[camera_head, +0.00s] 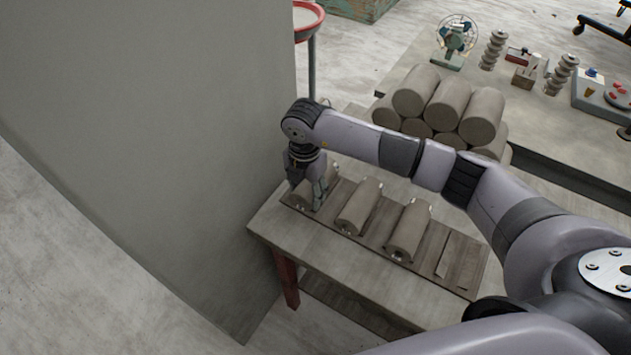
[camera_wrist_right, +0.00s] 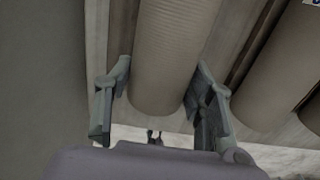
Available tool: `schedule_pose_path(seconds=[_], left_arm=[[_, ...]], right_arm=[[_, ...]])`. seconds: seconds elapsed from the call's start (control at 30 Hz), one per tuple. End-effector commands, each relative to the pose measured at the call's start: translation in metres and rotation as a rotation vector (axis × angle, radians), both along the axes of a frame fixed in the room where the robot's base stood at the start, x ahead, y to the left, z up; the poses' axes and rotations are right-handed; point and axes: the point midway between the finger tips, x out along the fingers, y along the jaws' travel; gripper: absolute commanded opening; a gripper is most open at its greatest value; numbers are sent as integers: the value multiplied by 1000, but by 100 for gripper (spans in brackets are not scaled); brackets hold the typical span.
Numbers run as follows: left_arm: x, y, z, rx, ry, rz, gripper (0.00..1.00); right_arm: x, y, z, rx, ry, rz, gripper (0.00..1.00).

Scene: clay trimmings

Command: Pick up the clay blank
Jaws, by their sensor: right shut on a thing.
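Several grey-brown clay blanks lie on a slotted wooden board on a small table. My right gripper (camera_head: 316,192) points down over the leftmost clay blank (camera_head: 301,193), which it partly hides in the head view. In the right wrist view the fingers of my right gripper (camera_wrist_right: 163,98) stand on both sides of this ribbed cylinder (camera_wrist_right: 168,50), shut on it. Whether the blank is clear of the board cannot be told. A second clay blank (camera_head: 358,206) and a third (camera_head: 407,231) lie to its right. My left gripper is not in view.
The board (camera_head: 463,262) has a bare slot at its right end. Large stacked clay cylinders (camera_head: 447,101) stand behind. A tall grey wall-like surface (camera_head: 150,130) is close on the left. A back table (camera_head: 560,130) holds a fan (camera_head: 456,40) and small items.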

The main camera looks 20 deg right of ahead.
Motion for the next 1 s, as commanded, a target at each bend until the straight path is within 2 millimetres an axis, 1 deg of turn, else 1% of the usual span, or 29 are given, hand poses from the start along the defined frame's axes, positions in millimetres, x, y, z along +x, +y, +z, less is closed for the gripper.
schedule_pose_path(seconds=[0.03,0.07,0.63,1.0], left_arm=[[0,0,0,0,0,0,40],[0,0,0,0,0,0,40],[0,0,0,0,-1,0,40],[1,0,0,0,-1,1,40]], right_arm=[[0,0,0,0,0,0,40],[0,0,0,1,-1,0,38],[0,0,0,1,-1,0,0],[1,0,5,2,-4,0,0]])
